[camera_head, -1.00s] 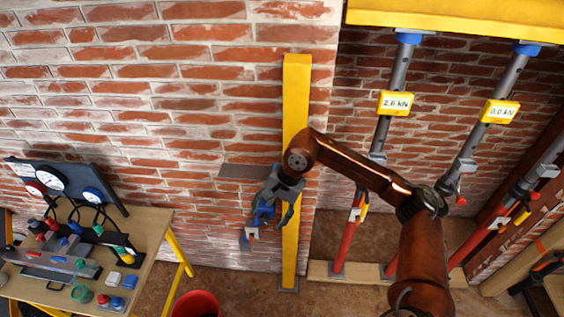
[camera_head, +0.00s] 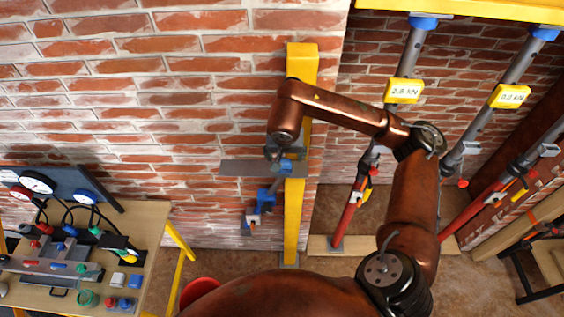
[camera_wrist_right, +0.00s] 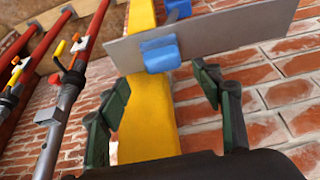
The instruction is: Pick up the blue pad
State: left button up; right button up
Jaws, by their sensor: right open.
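My right gripper (camera_head: 281,153) is at the wall in front of the yellow post, partly hidden by its own wrist. In the right wrist view my right gripper (camera_wrist_right: 163,90) is open, its dark green fingers apart with nothing between their tips. A small blue pad (camera_wrist_right: 161,54) shows just beyond the fingertips, against a grey plate (camera_wrist_right: 240,25). In the head view a blue piece (camera_head: 286,166) shows just below the gripper at the plate (camera_head: 235,168). A second small blue block (camera_head: 135,281) lies on the workbench at left. My left gripper is not in view.
The yellow post (camera_head: 295,215) stands against the brick wall. A blue clamp-like part (camera_head: 265,200) hangs below the plate. Jacks with yellow readouts (camera_head: 404,91) stand at right. The workbench (camera_head: 150,225) with gauges is at left, and a red bucket (camera_head: 198,291) stands on the floor.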

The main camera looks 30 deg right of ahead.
aim_at(284, 162)
jog(key=p+x, duration=0.2)
jog(key=x, duration=0.1)
jog(key=shift+w+a+f, duration=0.1)
jog(key=shift+w+f, duration=0.05)
jog(key=shift+f, duration=0.1)
jog(key=shift+w+f, duration=0.15)
jog(key=shift+f, duration=0.45)
jog(key=c, duration=1.2)
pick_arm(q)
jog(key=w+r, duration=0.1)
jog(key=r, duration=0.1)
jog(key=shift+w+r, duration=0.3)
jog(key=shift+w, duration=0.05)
pick_arm(e)
jog(key=shift+r, duration=0.15)
